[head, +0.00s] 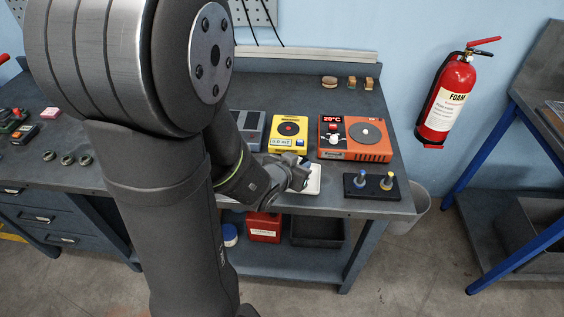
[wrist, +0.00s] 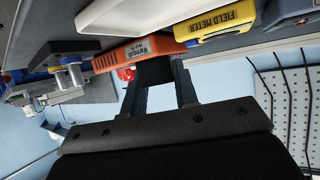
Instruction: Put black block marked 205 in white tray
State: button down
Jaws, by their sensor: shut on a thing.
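My gripper (wrist: 160,84) is shut on a black block (wrist: 154,70), which shows dark between the fingertips in the wrist view. Its 205 marking is not readable. In the head view my gripper (head: 304,178) is over the front of the bench, and the block cannot be made out there. The white tray (head: 315,181) lies on the bench, partly hidden behind my gripper. Its pale side also shows at the top of the wrist view (wrist: 128,13). The block is close to the tray, but I cannot tell its height above it.
Behind the tray stand a yellow field meter (head: 288,131) and an orange hotplate (head: 368,150) reading 20°C. A black stand with two posts (head: 370,188) is to the right. A grey device (head: 250,128) is left of the meter. The bench's front edge is close.

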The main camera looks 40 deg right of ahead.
jog(key=shift+w+f, duration=0.6)
jog(key=shift+w, duration=0.35)
jog(key=shift+f, duration=1.95)
jog(key=shift+f, duration=0.1)
jog(key=c, duration=1.1)
grip_release()
jog(key=v, duration=1.2)
jog(key=shift+a, duration=0.15)
